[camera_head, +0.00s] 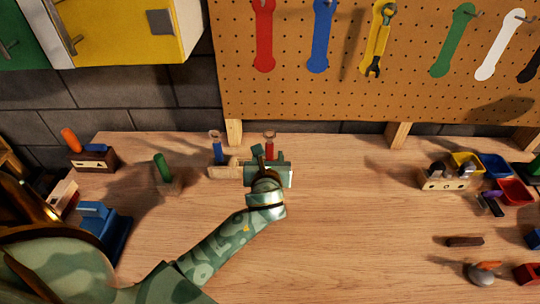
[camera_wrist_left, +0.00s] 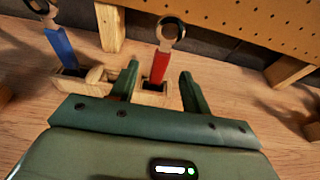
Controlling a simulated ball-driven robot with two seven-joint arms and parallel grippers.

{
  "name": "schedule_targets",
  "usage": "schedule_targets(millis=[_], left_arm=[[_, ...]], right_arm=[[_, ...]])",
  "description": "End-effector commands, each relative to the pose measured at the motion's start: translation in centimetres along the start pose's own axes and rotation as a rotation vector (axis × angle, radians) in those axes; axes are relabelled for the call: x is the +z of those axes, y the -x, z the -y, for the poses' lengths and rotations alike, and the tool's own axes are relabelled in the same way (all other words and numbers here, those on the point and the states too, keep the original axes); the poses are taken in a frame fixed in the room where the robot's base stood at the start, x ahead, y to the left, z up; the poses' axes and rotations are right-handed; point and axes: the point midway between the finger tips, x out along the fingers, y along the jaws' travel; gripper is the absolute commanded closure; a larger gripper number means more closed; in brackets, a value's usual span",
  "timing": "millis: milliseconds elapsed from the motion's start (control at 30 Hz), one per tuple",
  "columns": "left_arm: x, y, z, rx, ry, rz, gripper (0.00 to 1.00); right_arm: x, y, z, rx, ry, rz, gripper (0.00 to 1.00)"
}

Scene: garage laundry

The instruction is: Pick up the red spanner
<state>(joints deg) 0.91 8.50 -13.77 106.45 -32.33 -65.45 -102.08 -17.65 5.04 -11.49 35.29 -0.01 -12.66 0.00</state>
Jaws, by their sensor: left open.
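The red spanner (camera_head: 270,141) stands upright in a wooden holder (camera_head: 218,172) at the back of the bench. In the left wrist view the red spanner (camera_wrist_left: 162,55) has a silver ring end on top and a red handle whose foot is in the holder (camera_wrist_left: 150,96). My left gripper (camera_head: 264,158) is open. In the left wrist view its fingers (camera_wrist_left: 158,88) lie on either side of the red handle, which shows between them; I cannot tell whether they touch it. My right gripper is not in view.
A blue spanner (camera_head: 217,148) stands in the same holder, left of the red one. A green-handled tool (camera_head: 162,168) stands farther left. A pegboard (camera_head: 300,90) with coloured tool shapes rises behind.

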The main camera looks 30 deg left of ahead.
Motion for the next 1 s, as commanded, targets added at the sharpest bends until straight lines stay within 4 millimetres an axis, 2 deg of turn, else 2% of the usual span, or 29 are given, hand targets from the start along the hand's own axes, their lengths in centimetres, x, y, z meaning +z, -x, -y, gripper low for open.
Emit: schedule_targets(millis=[67,267,400,500,767,800,967,1000], left_arm=[[-0.1,-1.1,0.0,0.001,-0.001,0.0,0.53],[-0.4,-2.8,0.0,0.001,0.0,-0.001,0.53],[-1.2,-5.2,0.2,0.001,-0.001,-0.002,0.53],[-1.1,-6.5,0.2,0.0,-0.001,-0.001,0.53],[-0.9,-7.0,0.2,-0.001,-0.001,-0.002,0.53],[-0.9,-7.0,0.2,-0.001,0.0,-0.002,0.55],[-0.9,-7.0,0.2,-0.001,0.0,-0.002,1.0],[-0.9,-7.0,0.2,-0.001,0.0,-0.002,1.0]], right_arm=[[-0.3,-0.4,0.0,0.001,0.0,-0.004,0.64],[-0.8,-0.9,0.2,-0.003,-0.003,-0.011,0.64],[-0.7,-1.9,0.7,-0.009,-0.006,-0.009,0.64],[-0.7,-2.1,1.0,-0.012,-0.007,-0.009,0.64],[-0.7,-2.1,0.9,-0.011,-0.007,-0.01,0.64],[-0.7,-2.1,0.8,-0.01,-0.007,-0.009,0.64],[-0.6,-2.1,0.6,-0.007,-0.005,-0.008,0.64],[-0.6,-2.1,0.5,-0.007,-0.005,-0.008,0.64]])
